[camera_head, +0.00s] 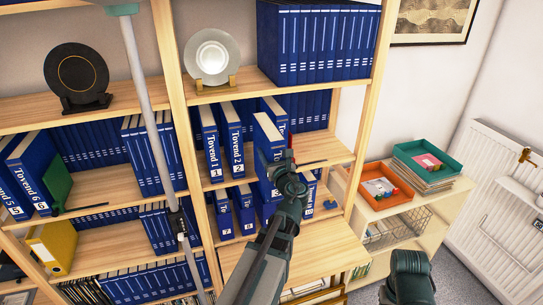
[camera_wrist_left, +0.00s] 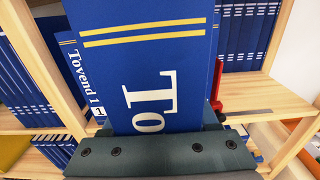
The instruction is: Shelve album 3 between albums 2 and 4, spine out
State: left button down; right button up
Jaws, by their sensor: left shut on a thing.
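My left gripper (camera_head: 272,160) is shut on a blue album (camera_head: 268,130) with a white spine label, held upright in front of the shelf. In the left wrist view the album (camera_wrist_left: 150,60) fills the middle, with large white letters "To" and two yellow bands; its number is hidden by the gripper (camera_wrist_left: 150,135). Tovend 1 (camera_head: 210,143) and Tovend 2 (camera_head: 233,138) stand spine out on the shelf, left of the held album. A red piece (camera_head: 290,140) shows beside the held album.
Albums 7 (camera_head: 225,216) and 8 (camera_head: 244,211) stand on the shelf below. A wooden upright (camera_head: 361,120) bounds the bay on the right. A pale pole (camera_head: 150,110) crosses in front of the left bay. A low cabinet (camera_head: 385,205) with trays is at right.

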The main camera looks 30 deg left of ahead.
pick_arm(q)
jog(key=f+b+x, duration=0.2)
jog(key=x, duration=1.7)
jog(key=shift+w+a+f, duration=0.15)
jog(key=shift+w+a, duration=0.1)
dwell(1.0)
dwell(0.4)
jog(key=shift+c, duration=0.4)
grip_release()
jog(key=shift+s, duration=0.1)
jog(key=v, duration=1.3)
jog(key=shift+s+d, duration=0.3)
